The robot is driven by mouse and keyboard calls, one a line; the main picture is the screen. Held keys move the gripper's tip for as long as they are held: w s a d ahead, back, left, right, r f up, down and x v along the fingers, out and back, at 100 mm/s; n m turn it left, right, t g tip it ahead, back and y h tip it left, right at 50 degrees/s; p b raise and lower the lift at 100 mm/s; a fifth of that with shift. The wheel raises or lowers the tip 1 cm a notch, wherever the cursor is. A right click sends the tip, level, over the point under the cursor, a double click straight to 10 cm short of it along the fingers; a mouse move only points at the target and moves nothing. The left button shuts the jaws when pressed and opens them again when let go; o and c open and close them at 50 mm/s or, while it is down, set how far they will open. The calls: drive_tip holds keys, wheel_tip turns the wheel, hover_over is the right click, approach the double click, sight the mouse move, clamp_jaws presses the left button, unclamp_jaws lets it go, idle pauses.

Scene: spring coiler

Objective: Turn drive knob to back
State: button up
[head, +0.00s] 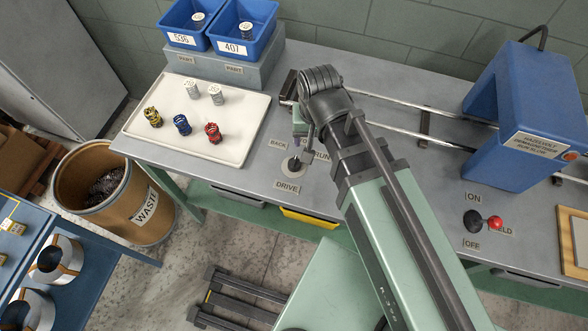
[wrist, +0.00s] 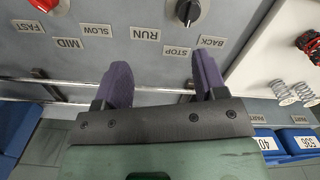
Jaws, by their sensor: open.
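The drive knob (head: 293,165) is a dark knob on a round grey plate on the bench, above the DRIVE label (head: 288,187). In the wrist view the black knob (wrist: 188,10) is cut off by the top edge. Its white mark points down toward the STOP label (wrist: 177,51). The BACK label (wrist: 212,41) lies to its right and the RUN label (wrist: 145,34) to its left. My gripper (wrist: 161,65) is open and empty, its purple fingers spread apart. In the head view my gripper (head: 303,135) is just above the knob, partly hidden by my arm.
A red-marked knob (wrist: 45,5) with SLOW, MID and FAST labels sits left in the wrist view. Rails (head: 425,108) run behind. A white tray (head: 238,145) with several springs is to the left.

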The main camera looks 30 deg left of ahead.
drive_tip(key=m, duration=0.1)
approach(294, 161)
drive_tip(key=shift+s+f, duration=0.1)
wheel_tip(294, 161, down, 10)
drive_tip(key=m+b, duration=0.2)
drive_tip(key=b, duration=0.8)
drive_tip(key=shift+f+b, duration=0.2)
drive_tip(key=shift+b, duration=0.2)
drive_tip(key=shift+r, duration=0.1)
drive_tip(key=c, duration=0.9)
